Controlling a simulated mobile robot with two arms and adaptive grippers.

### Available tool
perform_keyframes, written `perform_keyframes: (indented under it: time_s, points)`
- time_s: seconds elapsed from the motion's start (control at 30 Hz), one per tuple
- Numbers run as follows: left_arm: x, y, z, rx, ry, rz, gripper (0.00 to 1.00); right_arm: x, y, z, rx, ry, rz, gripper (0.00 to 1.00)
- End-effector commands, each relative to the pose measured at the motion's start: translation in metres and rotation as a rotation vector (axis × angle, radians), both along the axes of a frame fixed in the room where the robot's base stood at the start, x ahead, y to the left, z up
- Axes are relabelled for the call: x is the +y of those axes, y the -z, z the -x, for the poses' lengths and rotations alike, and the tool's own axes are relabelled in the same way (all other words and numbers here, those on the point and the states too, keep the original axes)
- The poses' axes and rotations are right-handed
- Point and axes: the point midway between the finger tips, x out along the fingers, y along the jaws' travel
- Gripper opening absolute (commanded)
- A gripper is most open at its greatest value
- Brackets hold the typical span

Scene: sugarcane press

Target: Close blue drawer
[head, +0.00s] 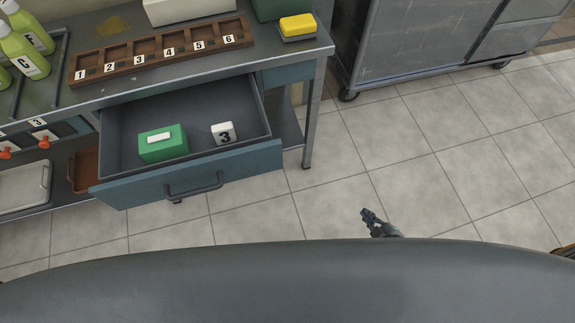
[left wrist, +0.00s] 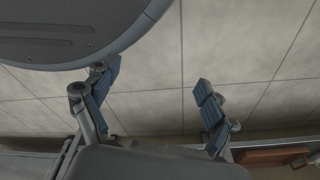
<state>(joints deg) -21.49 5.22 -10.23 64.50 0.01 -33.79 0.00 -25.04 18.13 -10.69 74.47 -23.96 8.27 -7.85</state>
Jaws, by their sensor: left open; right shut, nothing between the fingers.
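The blue drawer (head: 235,170) is pulled well out from under the metal table. Its front has a dark bar handle (head: 194,187). Inside lie a green box with a white top piece (head: 163,144) and a white block marked 3 (head: 223,132). My right gripper (head: 368,216) is shut and empty, over the floor to the right of the drawer and apart from it. My left gripper is outside the head view. In the left wrist view my left gripper (left wrist: 157,82) is open with nothing between its fingers, over the tiled floor.
The metal table (head: 290,52) holds a wooden tray with numbered slots (head: 160,56), green bottles (head: 22,50) and a yellow sponge (head: 297,26). A lower shelf holds a light tray (head: 24,187). A grey wheeled cabinet (head: 420,45) stands at the back right. The floor between is clear.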

Motion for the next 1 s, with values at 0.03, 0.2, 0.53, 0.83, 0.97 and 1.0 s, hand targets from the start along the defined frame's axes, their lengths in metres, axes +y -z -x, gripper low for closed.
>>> perform_keyframes:
  time_s: [0.03, 0.2, 0.53, 0.83, 0.97, 1.0]
  points:
    - [-0.002, 0.009, -0.014, -0.014, -0.002, 0.002, 0.85, 0.012, -0.02, -0.021, -0.127, -0.117, 0.035, 0.0]
    - [-0.008, -0.008, -0.051, -0.042, -0.009, 0.006, 0.85, 0.074, -0.124, -0.042, -0.518, -0.505, 0.154, 0.0]
    - [-0.012, -0.045, -0.08, -0.071, -0.016, 0.009, 0.85, 0.157, -0.235, 0.011, -0.954, -0.948, 0.287, 0.0]
    - [-0.012, -0.045, -0.078, -0.067, -0.015, 0.008, 0.85, 0.186, -0.249, 0.004, -0.996, -0.982, 0.298, 0.0]
    - [-0.011, -0.034, -0.073, -0.06, -0.014, 0.007, 0.85, 0.209, -0.25, -0.011, -0.995, -0.98, 0.298, 0.0]
    - [-0.011, -0.03, -0.071, -0.056, -0.014, 0.006, 0.85, 0.217, -0.25, -0.016, -0.995, -0.979, 0.297, 0.0]
